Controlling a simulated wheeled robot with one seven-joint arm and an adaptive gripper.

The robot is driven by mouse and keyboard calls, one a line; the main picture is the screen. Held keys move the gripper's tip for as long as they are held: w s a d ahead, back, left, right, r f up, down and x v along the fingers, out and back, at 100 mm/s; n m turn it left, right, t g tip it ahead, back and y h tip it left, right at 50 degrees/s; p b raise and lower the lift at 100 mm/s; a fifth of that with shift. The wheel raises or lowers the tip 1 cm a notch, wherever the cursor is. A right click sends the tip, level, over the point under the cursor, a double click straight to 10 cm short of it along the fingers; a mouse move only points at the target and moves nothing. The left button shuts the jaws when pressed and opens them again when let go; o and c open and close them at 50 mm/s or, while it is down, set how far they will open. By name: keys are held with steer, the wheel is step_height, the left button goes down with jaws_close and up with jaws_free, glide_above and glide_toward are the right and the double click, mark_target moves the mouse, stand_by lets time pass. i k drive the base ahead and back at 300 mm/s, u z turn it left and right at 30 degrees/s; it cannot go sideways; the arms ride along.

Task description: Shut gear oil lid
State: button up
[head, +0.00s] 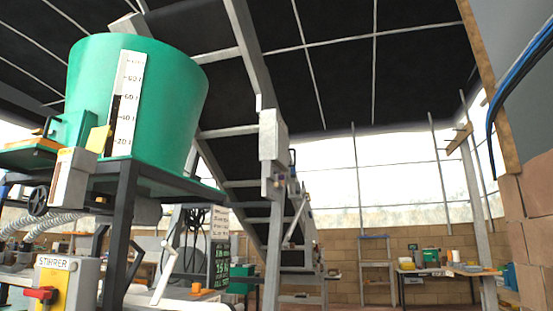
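I cannot pick out a gear oil lid in the head view, so I cannot tell whether it is open or shut. A large green tank (165,90) with a white level scale (126,103) stands on a dark metal frame (125,215) at the left. A small yellow part (98,139) sits by the tank's side, above a grey box (72,177). A grey housing (272,135) is fixed to the sloping conveyor's frame. My gripper is not in view.
A yellow control box (52,284) marked STIRRER, with a red switch (39,294), stands at the lower left. A sloping conveyor (222,90) rises across the middle. A workbench (440,271) stands at the back right. A brick wall and blue cables (515,75) border the right edge.

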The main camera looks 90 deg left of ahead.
mark_target(97, 141)
steer(key=z, duration=0.65)
steer(key=i, duration=0.15)
steer(key=u, duration=2.25)
steer(key=i, duration=1.75)
steer(key=u, duration=0.6)
steer(key=i, duration=1.4)
steer(key=u, duration=3.1)
